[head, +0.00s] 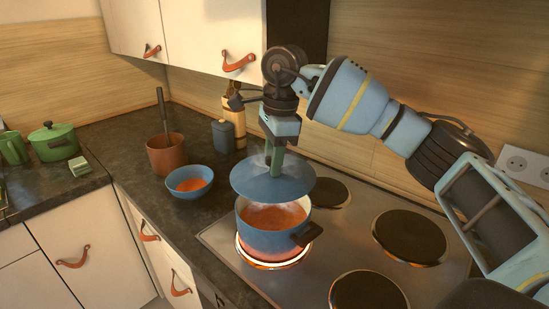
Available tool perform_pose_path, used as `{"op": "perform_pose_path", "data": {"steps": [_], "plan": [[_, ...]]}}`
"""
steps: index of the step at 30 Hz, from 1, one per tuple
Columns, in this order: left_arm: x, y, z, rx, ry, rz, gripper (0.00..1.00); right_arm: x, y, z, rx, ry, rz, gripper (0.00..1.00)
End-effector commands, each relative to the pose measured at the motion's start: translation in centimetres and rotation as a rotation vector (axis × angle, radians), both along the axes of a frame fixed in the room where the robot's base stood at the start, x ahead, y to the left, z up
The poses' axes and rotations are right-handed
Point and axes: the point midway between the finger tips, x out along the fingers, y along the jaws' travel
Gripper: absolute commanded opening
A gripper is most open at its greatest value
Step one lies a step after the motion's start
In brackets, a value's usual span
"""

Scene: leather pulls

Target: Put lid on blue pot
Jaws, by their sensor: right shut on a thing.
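The blue pot (266,238) stands on a glowing burner at the front left of the hob. It holds orange food, and steam rises from it. The blue lid (250,186) is held above the pot, apart from its rim, roughly level and over its back part. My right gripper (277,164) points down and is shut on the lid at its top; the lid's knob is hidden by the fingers. My left gripper is not in view.
The hob (330,249) has several other burners, all bare. A blue bowl (188,193) of orange food and a brown pot (164,158) with a utensil stand to the left. A green pot (54,143) is further left. Cabinets (212,35) hang above.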

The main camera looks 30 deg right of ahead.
Motion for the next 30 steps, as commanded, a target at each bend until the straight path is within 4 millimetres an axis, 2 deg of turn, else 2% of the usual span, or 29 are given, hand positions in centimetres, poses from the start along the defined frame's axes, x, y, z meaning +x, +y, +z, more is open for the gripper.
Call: {"op": "perform_pose_path", "data": {"steps": [15,24,30], "plan": [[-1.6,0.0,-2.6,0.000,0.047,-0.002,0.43,0.0,0.0,-4.2,0.000,0.003,-0.001,0.00],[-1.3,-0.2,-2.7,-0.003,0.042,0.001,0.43,0.0,-0.1,-6.0,0.000,0.000,-0.001,0.00],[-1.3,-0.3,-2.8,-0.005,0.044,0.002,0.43,0.0,0.0,-6.4,0.000,-0.001,-0.001,0.00]]}}
